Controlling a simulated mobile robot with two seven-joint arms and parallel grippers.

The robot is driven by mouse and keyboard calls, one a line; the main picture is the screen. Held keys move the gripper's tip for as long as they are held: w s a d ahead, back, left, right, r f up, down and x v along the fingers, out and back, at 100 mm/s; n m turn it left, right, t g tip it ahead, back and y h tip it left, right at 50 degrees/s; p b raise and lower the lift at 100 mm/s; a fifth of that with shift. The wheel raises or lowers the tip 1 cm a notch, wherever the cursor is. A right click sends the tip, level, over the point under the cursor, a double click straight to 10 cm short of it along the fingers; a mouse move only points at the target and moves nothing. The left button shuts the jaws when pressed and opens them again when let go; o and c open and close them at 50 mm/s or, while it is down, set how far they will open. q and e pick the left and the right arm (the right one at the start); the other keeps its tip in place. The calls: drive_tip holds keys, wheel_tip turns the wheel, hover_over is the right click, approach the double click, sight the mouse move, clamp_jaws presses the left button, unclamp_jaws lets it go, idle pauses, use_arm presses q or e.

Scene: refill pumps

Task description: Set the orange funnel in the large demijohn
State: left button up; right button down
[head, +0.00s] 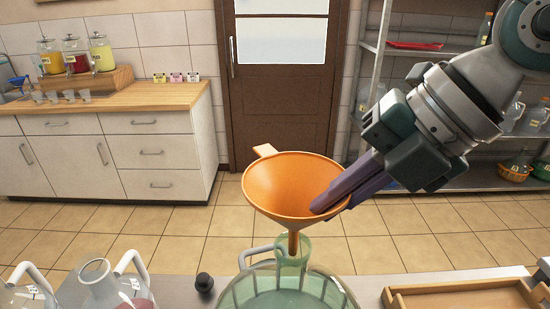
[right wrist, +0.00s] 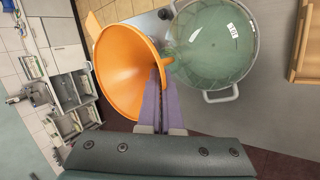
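The orange funnel (head: 287,183) is upright, wide mouth up, above the large green glass demijohn (head: 285,288) at the front centre. My right gripper (head: 325,205) is shut on the funnel's rim at its right side, with purple fingers. The spout meets the demijohn's neck (head: 293,252) in the head view and its tip seems to be at or just inside the opening; how deep is unclear. In the right wrist view the funnel (right wrist: 125,70) is beside the fingers (right wrist: 160,100), and the demijohn (right wrist: 212,45) is to the right. My left gripper is not in view.
A black stopper (head: 204,283) stands on the grey bench left of the demijohn. Clear glass jugs (head: 100,285) with white handles are at the front left. A wooden tray (head: 465,293) lies at the right. Counter (head: 110,97) and shelves (head: 450,185) are far behind.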

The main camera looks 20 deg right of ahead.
drive_tip(key=shift+f+b, duration=0.8)
drive_tip(key=shift+f, duration=0.35)
drive_tip(key=shift+f+b, duration=0.75)
drive_tip(key=shift+f, duration=0.25)
drive_tip(key=c, duration=1)
unclamp_jaws()
